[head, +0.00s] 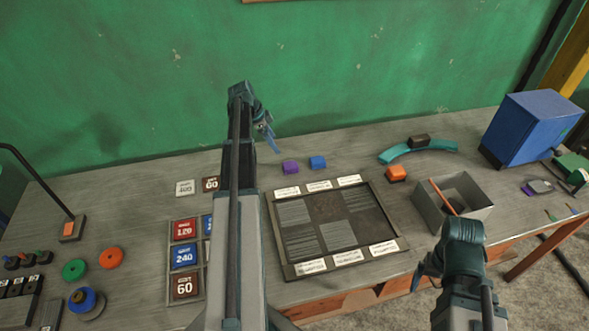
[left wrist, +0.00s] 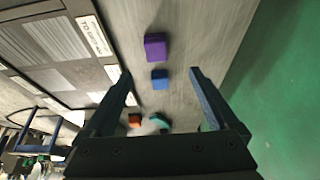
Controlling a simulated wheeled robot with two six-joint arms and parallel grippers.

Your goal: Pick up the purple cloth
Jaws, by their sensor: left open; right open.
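A small purple block-like piece (head: 291,166) lies on the workbench behind the framed panel, beside a blue block (head: 318,162). I cannot tell whether it is folded cloth. In the left wrist view the purple piece (left wrist: 155,46) lies beyond the open fingertips, with the blue block (left wrist: 160,79) seen between them. A flatter purple item (head: 528,190) lies at the far right, partly under something grey; its material is unclear. My left gripper (head: 268,141) is open and empty above the bench, left of the purple block. My right gripper (head: 416,282) is open and empty near the front edge.
A framed panel (head: 271,207) with white labels fills the bench's middle. Right of it are an orange block (head: 396,173), a teal curved piece (head: 440,146), a grey open box (head: 480,205) and a blue cabinet (head: 530,128). The green wall (head: 380,70) stands behind.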

